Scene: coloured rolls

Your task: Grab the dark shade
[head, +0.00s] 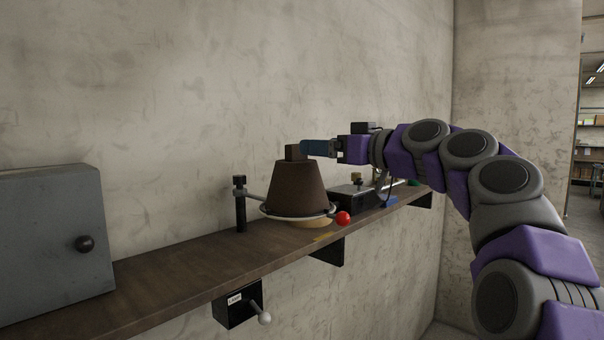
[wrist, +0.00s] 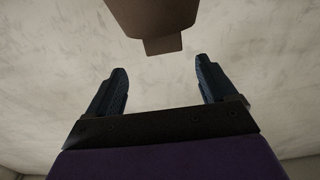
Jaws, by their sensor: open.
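The dark brown shade (head: 296,188) is a tapered cone, wide end down, with a small block-shaped knob (head: 293,152) on top. It sits in a pale ring (head: 285,214) on the wall shelf. My gripper (head: 304,148) reaches in from the right at knob height, its blue fingers close to the knob. In the wrist view the shade (wrist: 150,15) hangs into the top of the picture, with its knob (wrist: 163,46) just ahead of the gap between the fingertips. My gripper (wrist: 161,70) is open and empty there. Whether a finger touches the knob cannot be told.
The wooden shelf (head: 180,268) runs along the wall. A grey cabinet (head: 50,240) stands at left, a dark post (head: 240,205) beside the ring. A red ball (head: 343,218) is at the front edge, a black box (head: 350,197) to the right. A lever box (head: 238,304) is below.

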